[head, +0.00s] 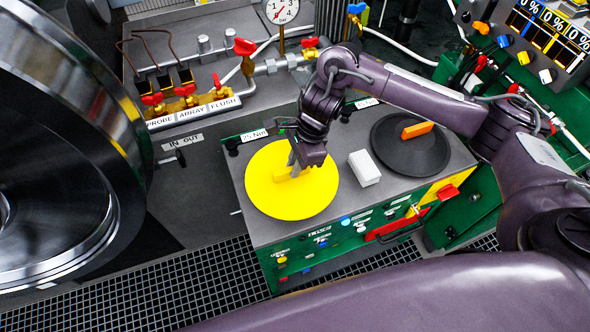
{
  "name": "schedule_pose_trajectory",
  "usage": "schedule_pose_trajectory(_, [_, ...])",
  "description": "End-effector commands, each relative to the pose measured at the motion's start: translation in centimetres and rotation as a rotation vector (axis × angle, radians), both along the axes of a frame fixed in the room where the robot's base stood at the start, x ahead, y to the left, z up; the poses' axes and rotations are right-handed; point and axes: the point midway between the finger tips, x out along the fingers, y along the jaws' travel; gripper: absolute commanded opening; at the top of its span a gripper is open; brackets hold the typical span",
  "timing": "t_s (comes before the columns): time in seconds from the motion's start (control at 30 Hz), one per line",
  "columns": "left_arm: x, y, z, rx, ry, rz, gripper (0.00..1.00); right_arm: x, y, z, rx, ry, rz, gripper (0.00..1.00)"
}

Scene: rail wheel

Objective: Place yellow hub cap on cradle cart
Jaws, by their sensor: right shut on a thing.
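The yellow hub cap (300,199) is a flat round disc with a raised yellow grip bar at its middle. It lies on or just above the left end of the grey-topped green cart (345,142); I cannot tell if it touches. My right gripper (294,170) points down over the disc, shut on the grip bar, and hides part of it. My left gripper is not in view.
A white block (364,167) sits right of the yellow disc. A black disc (410,150) with an orange bar (417,130) lies farther right. A large metal wheel (60,160) stands at left. Valves (188,92) and a gauge (282,10) are behind.

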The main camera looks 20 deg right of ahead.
Motion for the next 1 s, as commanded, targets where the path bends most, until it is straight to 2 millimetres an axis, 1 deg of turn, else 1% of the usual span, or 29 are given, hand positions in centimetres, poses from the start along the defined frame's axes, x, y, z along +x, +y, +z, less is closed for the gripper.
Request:
schedule_pose_trajectory(0.1, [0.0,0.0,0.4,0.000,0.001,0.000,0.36,-0.1,0.0,-1.7,0.001,0.005,-0.002,0.00])
schedule_pose_trajectory(0.2, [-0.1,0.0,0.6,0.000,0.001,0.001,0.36,-0.1,0.1,-2.8,0.001,0.003,0.000,0.00])
schedule_pose_trajectory(0.4, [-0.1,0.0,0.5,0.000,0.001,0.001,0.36,0.0,0.0,-3.1,0.000,0.001,0.001,0.00])
schedule_pose_trajectory(0.43, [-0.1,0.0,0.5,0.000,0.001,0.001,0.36,-0.1,0.0,-3.1,-0.001,0.002,0.001,0.18])
schedule_pose_trajectory(0.57, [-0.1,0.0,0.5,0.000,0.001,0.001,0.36,-0.1,0.0,-3.1,-0.001,0.002,0.001,0.35])
schedule_pose_trajectory(0.87, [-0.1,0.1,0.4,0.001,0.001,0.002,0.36,0.0,0.0,-3.0,0.000,0.001,0.000,0.36])
schedule_pose_trajectory(1.0, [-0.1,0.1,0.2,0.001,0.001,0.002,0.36,0.1,-0.4,-1.9,0.000,-0.003,0.000,0.36])
